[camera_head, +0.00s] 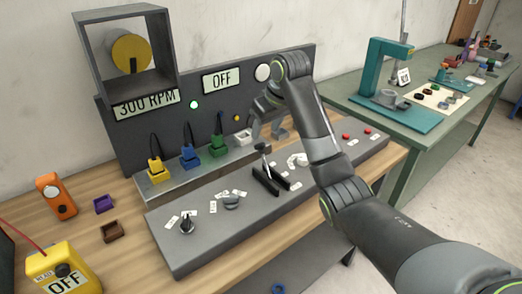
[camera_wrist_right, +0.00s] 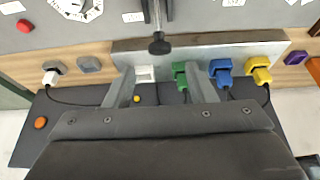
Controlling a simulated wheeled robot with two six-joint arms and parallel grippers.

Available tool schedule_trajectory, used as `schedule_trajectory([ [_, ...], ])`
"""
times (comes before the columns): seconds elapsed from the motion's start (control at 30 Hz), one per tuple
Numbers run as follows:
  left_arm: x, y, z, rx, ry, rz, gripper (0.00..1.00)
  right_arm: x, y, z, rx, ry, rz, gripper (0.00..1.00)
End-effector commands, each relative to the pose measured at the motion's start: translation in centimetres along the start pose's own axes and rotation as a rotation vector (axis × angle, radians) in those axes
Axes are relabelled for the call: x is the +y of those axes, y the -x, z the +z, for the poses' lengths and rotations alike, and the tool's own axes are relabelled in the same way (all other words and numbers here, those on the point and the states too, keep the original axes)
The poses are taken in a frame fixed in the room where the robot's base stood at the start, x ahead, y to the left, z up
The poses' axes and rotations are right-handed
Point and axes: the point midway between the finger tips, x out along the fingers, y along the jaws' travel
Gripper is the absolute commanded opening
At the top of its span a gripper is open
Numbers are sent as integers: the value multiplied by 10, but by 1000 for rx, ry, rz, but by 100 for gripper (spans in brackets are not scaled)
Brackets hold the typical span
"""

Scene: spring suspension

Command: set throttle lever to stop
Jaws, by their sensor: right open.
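The throttle lever (camera_head: 264,160) stands in a black slotted guide (camera_head: 270,181) on the grey control panel (camera_head: 190,248), tipped with a dark knob. In the right wrist view the knob (camera_wrist_right: 159,44) lies just beyond the fingertips, roughly centred between them. My right gripper (camera_head: 269,132) is open and empty, its fingers pointing down behind the lever; it also shows in the right wrist view (camera_wrist_right: 159,68). It appears apart from the lever. My left gripper is not in view.
Yellow (camera_head: 156,168), blue (camera_head: 190,156) and green (camera_head: 218,146) plugs stand on a ledge behind the panel. Displays read "300 RPM" (camera_head: 147,104) and "OFF" (camera_head: 221,79). A green table (camera_head: 440,125) stands at right.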

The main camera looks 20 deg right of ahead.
Motion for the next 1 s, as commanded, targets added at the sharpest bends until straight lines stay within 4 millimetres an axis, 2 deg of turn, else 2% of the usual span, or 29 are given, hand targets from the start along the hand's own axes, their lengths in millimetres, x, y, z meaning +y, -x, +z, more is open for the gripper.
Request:
schedule_trajectory([
  [0.03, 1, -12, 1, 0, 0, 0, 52, 0, -9, 2, 1, 0, 0, 50],
  [0.07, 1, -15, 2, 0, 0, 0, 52, 0, -12, 2, 0, 0, 0, 50],
  [0.17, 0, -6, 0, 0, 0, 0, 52, -1, -25, 0, -5, -1, -3, 50],
  [0.4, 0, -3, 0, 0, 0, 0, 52, -1, -57, 0, -2, 0, -2, 50],
  [0.8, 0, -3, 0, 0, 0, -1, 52, 0, -65, 0, 0, 0, 0, 50],
  [1.0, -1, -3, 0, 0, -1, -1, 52, 0, -64, 0, 0, 0, 0, 24],
])
